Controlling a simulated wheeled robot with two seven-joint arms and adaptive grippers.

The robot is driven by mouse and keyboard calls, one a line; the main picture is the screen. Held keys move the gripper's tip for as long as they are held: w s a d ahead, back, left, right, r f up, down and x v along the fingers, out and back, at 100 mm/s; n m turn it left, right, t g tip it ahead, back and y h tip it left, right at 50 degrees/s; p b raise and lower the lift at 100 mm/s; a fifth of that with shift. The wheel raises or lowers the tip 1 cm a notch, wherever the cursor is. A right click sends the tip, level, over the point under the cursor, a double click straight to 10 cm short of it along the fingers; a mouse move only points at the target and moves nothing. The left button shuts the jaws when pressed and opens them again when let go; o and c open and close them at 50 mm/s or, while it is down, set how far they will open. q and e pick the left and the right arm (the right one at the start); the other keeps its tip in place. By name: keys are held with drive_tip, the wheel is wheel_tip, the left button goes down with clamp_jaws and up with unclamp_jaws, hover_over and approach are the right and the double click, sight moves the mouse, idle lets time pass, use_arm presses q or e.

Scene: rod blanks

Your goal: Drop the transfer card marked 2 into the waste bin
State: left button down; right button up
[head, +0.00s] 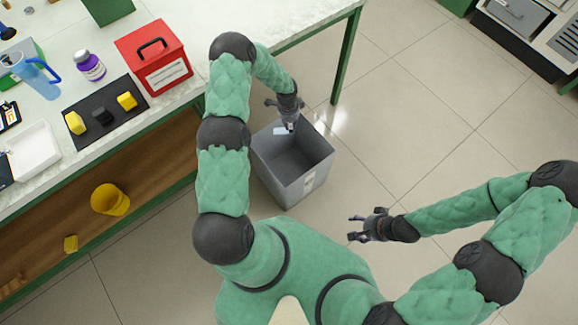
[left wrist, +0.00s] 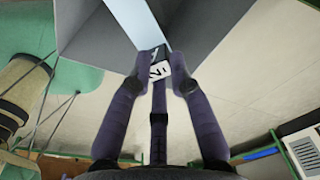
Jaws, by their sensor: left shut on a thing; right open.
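My left gripper (head: 287,116) is shut on a small white card (left wrist: 161,71) marked with a black 2, which shows between the fingertips in the left wrist view. The grey, open-topped waste bin (head: 275,170) stands on the floor beside the workbench. In the head view the left gripper overlaps the bin's far rim; how high the card is above the bin I cannot tell. Bin walls also show past the fingertips in the left wrist view (left wrist: 100,42). My right gripper (head: 360,229) is open and empty, to the right of the bin above the floor.
The workbench (head: 290,22) at the left holds a red box (head: 153,56), a purple-labelled bottle (head: 90,66), a blue pitcher (head: 35,75) and a dark mat (head: 100,127) with blocks. The floor to the right is clear.

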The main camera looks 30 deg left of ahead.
use_arm(q)
drive_tip(key=shift+f+b, duration=1.75)
drive_tip(key=shift+f, duration=1.2)
drive_tip(key=c, duration=1.1)
unclamp_jaws()
drive_tip(key=shift+o, duration=0.2)
drive_tip(key=shift+r, duration=0.1)
drive_tip(key=r, duration=1.2)
drive_tip(key=shift+s+a, duration=0.25)
drive_tip(key=shift+a, duration=0.05)
drive_tip(key=shift+f, duration=0.1)
